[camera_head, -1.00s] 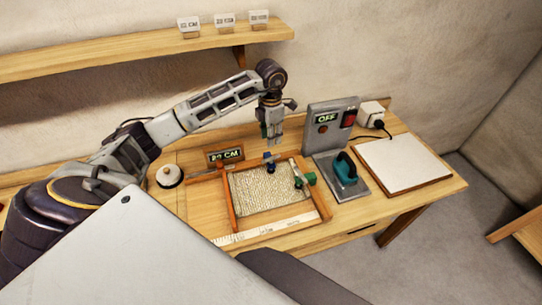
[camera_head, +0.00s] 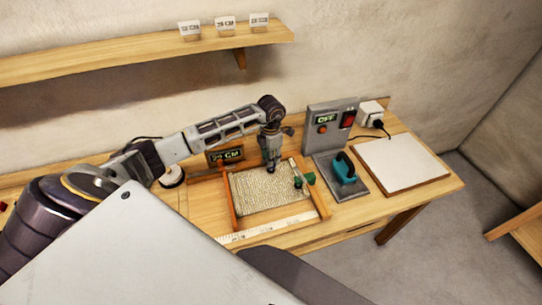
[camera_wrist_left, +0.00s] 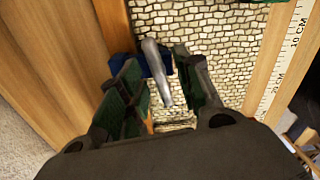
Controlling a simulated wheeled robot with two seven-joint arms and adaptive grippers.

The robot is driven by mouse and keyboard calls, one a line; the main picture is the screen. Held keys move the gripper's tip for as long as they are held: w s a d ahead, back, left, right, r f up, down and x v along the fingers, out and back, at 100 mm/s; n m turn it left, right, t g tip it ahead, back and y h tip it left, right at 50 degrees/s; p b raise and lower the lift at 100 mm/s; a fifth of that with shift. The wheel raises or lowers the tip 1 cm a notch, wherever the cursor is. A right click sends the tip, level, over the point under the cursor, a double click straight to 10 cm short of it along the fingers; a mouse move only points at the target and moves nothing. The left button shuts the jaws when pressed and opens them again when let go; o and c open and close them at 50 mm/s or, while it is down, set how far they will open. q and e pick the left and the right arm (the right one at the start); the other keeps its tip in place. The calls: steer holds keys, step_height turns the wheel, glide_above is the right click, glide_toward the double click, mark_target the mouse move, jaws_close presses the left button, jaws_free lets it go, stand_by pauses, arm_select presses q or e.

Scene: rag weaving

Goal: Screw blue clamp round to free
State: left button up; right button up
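The wooden weaving frame (camera_head: 231,205) lies on the bench with a pale woven piece (camera_head: 262,190) inside it. The blue clamp (camera_wrist_left: 152,66) is at the frame's edge, with a silver bar (camera_wrist_left: 157,72) standing out from it. In the head view the clamp is mostly hidden by my gripper. My left gripper (camera_head: 271,169) points down over it. In the left wrist view its two fingers (camera_wrist_left: 164,92) stand apart, one on each side of the bar; I see no clear grip on it. A green clamp (camera_head: 309,179) sits on the frame's right side. My right gripper is not in view.
A ruler strip (camera_head: 268,229) runs along the frame's front. To the right are a teal-handled iron (camera_head: 345,168), a grey switch panel reading OFF (camera_head: 319,138) and a white board (camera_head: 402,163). A length sign (camera_head: 226,155) stands behind the frame, near my arm.

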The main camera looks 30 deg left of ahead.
arm_select(q)
jaws_close()
stand_by(0.3)
